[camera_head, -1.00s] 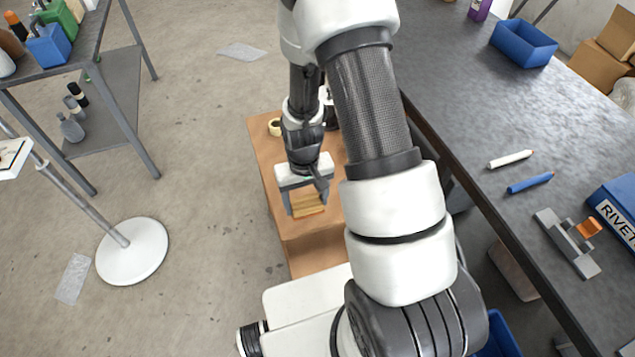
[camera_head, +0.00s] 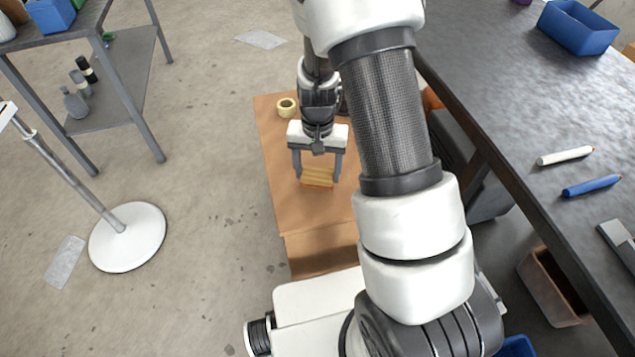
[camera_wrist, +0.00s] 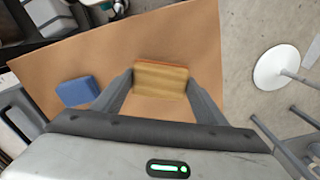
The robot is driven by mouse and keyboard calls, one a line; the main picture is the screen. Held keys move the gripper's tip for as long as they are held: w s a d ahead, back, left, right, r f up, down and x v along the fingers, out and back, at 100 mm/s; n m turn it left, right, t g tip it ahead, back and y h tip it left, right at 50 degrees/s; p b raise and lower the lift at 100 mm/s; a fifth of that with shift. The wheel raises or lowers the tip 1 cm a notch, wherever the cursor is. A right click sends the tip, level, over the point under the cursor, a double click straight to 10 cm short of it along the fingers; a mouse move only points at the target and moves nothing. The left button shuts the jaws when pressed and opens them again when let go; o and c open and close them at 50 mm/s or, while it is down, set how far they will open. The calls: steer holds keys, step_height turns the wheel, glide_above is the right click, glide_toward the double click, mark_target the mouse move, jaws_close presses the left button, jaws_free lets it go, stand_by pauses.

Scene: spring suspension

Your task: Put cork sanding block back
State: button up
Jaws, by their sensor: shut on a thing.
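The cork sanding block (camera_head: 318,177) is a small tan-yellow block with an orange-red face along one edge. It also shows in the wrist view (camera_wrist: 161,78), between the two fingers. My gripper (camera_head: 317,176) is shut on the block, one finger at each end. The block is over the brown wooden top (camera_head: 285,213) of a low box-like stand. I cannot tell whether the block touches that top or hangs just above it.
A tape roll (camera_head: 286,107) lies on the wooden top behind my gripper. A blue block (camera_wrist: 77,91) lies on it in the wrist view. The dark workbench (camera_head: 500,110) is at right, a grey shelf rack (camera_head: 120,100) at left. A round white stand base (camera_head: 127,237) is on the floor.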

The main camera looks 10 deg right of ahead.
mark_target(318, 181)
steer(key=shift+f+b, duration=0.35)
steer(key=shift+f, duration=1.55)
steer(key=shift+f, duration=0.25)
steer(key=o, duration=1.1)
steer(key=shift+r, duration=0.1)
